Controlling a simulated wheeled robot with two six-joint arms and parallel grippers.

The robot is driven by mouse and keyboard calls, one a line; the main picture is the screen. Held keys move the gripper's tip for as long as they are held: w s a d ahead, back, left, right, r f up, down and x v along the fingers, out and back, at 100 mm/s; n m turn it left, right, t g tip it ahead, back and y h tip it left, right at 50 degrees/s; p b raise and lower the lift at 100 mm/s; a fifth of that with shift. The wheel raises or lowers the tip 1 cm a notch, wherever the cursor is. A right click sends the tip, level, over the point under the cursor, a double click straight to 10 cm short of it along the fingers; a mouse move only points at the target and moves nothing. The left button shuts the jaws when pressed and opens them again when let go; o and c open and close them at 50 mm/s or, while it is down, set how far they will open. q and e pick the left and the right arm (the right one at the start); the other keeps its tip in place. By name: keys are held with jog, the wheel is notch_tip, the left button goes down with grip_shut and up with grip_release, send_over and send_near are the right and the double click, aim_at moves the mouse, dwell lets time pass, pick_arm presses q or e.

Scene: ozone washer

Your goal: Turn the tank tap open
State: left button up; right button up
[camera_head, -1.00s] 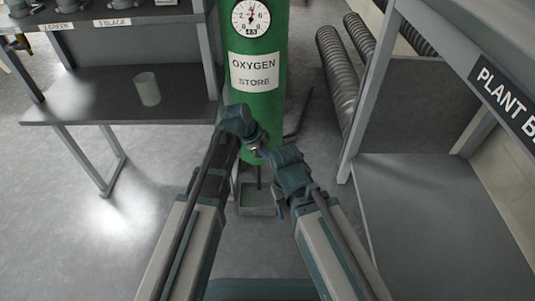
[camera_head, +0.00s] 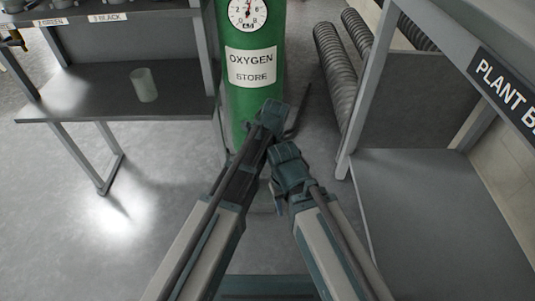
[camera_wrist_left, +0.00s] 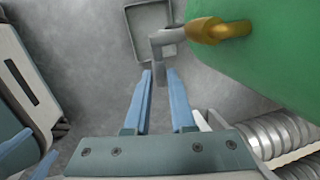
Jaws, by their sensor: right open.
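The green tank labelled OXYGEN STORE (camera_head: 250,50) stands upright ahead of me. In the left wrist view its side (camera_wrist_left: 275,55) carries a brass tap (camera_wrist_left: 215,30) with a bent grey handle (camera_wrist_left: 168,40). My left gripper (camera_wrist_left: 159,74) is open, its two blue fingers apart. The handle's lower end shows between the fingertips; I cannot tell whether they touch it. In the head view my left wrist lies over the tank's foot and hides the tap and the left fingers. My right gripper (camera_head: 277,203) is open, close beside the left arm.
A grey tray (camera_wrist_left: 138,30) lies on the floor below the tap. A bench with a pale cup (camera_head: 144,85) stands left, and a frame with a PLANT sign (camera_head: 508,88) stands right. Ribbed hoses (camera_head: 340,75) stand behind. Floor left of my arms is clear.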

pick_arm(q)
jog(key=o, duration=0.5)
jog(key=shift+c, duration=0.2)
